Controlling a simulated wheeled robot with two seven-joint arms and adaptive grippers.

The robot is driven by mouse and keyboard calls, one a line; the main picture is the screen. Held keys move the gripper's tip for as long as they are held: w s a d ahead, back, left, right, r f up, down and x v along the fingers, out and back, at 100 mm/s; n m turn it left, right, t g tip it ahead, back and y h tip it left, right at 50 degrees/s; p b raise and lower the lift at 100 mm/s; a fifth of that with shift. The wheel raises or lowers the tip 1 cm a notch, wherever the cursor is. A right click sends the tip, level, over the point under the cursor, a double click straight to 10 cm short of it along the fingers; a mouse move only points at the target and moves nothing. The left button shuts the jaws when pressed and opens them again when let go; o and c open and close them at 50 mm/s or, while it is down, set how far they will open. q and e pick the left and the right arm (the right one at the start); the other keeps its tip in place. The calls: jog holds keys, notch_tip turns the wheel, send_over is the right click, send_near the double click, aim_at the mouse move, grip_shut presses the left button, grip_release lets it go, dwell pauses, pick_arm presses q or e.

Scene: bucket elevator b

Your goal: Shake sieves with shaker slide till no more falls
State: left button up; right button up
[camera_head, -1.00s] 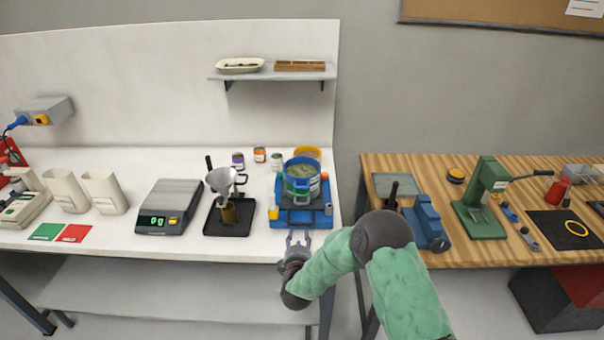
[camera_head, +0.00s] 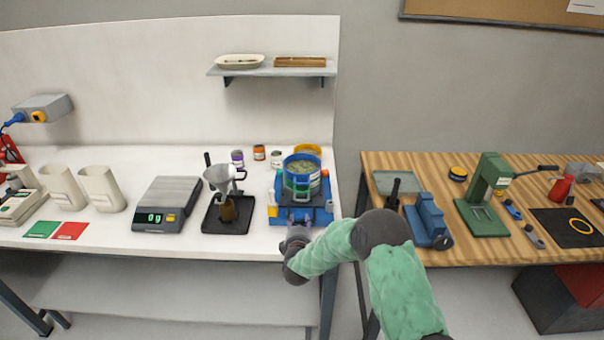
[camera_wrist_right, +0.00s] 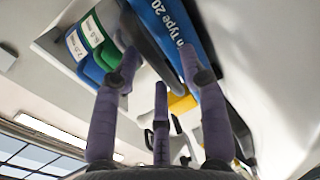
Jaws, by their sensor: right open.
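The stack of round blue sieves (camera_head: 301,164) holds pale grains and stands on the blue shaker base (camera_head: 324,214) near the right end of the white bench. In the right wrist view the labelled green and blue sieve rims (camera_wrist_right: 92,42) and the lettered shaker base (camera_wrist_right: 183,22) show close up. My right gripper (camera_head: 299,230) is at the bench's front edge, just in front of the base. Its purple fingers (camera_wrist_right: 158,55) are open and spread towards the shaker. A grey bar (camera_wrist_right: 148,32) shows between them; contact cannot be told. My left gripper is out of view.
A black stand with a funnel (camera_head: 220,180) and a scale (camera_head: 167,205) reading 0 stand left of the shaker. Small jars (camera_head: 259,152) and a yellow-rimmed round container (camera_head: 308,149) stand behind. A wooden table (camera_head: 470,250) with a green press (camera_head: 486,197) is at right.

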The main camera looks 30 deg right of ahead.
grip_shut()
jog(key=shift+s, duration=0.1)
jog(key=shift+f+p+v, duration=0.2)
jog(key=shift+p+v, duration=0.15)
jog(key=shift+v, duration=0.75)
jog(key=shift+f+p+v, duration=0.25)
jog(key=shift+p+v, duration=0.05)
jog(key=shift+v, duration=0.75)
jog(key=shift+a, duration=0.1)
